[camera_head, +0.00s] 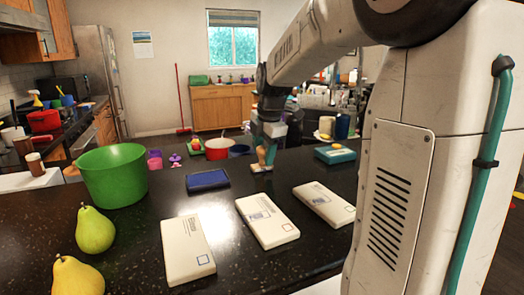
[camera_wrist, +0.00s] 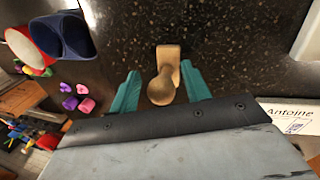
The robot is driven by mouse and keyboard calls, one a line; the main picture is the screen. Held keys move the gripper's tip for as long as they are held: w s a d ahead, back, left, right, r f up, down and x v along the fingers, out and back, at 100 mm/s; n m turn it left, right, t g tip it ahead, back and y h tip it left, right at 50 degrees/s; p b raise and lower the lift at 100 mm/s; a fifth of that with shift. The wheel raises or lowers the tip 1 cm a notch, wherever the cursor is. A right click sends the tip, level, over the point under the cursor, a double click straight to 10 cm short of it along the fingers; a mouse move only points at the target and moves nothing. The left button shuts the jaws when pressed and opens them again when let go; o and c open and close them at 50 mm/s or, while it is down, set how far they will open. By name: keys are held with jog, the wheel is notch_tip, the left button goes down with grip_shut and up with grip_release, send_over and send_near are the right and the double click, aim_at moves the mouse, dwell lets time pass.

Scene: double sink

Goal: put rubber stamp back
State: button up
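The wooden rubber stamp (camera_head: 262,160) appears to stand on the dark counter, right of the blue ink pad (camera_head: 207,180) and beyond the envelopes. My gripper (camera_head: 267,137) is directly above it, pointing down. In the wrist view the stamp's round handle (camera_wrist: 162,89) lies between the two teal fingertips of my gripper (camera_wrist: 160,88), with visible gaps on both sides. The gripper is open. A teal box (camera_head: 334,156) with a yellow item on top sits to the right of the stamp. The stamp's underside is hidden.
Three envelopes, left (camera_head: 187,249), middle (camera_head: 267,221) and right (camera_head: 324,204), lie across the counter. A green bowl (camera_head: 112,177) and two pears (camera_head: 95,231) are at the left. My arm hides part of the right side.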

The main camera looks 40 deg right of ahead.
jog(key=v, duration=1.2)
jog(key=shift+r, duration=0.2)
